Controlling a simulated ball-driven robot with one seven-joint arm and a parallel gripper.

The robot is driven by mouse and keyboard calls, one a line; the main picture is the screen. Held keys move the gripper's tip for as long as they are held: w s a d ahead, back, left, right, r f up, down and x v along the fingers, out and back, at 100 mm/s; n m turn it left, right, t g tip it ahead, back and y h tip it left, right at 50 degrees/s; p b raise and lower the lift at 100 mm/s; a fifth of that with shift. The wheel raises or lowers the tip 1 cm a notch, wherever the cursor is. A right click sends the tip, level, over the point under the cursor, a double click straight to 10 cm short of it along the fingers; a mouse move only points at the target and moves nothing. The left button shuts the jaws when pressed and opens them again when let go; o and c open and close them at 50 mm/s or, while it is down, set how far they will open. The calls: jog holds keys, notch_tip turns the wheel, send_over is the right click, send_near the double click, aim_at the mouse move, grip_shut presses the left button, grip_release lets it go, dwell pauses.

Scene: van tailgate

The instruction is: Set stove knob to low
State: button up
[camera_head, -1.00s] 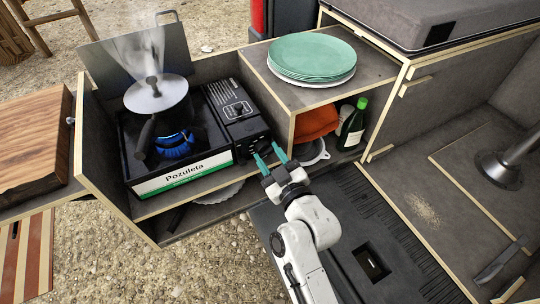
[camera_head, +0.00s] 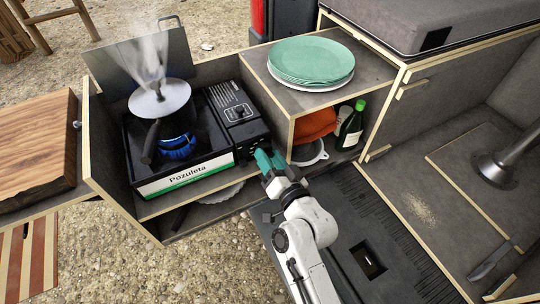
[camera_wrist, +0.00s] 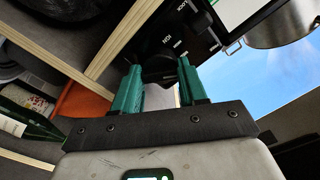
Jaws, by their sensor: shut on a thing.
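The camping stove (camera_head: 222,120) sits on the counter, its black control panel at its right front. In the wrist view, the dark round stove knob (camera_wrist: 160,68) stands between the two teal fingers. My gripper (camera_head: 266,158) is at the panel's front right corner and is shut on the knob; the wrist view shows its fingers (camera_wrist: 159,72) on either side. In the head view my fingers mostly hide the knob. A blue flame (camera_head: 178,150) burns under the steaming pot (camera_head: 165,108). The knob's setting mark cannot be made out.
A wooden shelf box holding teal plates (camera_head: 311,57) stands right of the stove. Its open front holds an orange cloth (camera_head: 314,123) and a green bottle (camera_head: 352,124), close beside my gripper. A wooden board (camera_head: 36,140) is at the far left.

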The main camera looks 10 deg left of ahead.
jog(key=shift+m+p, duration=0.5)
jog(key=shift+m, duration=1.3)
jog(key=o, duration=1)
jog(key=shift+o, duration=0.2)
jog(key=b+v, duration=0.2)
jog(key=v, duration=0.9)
jog(key=shift+w+f, duration=0.1)
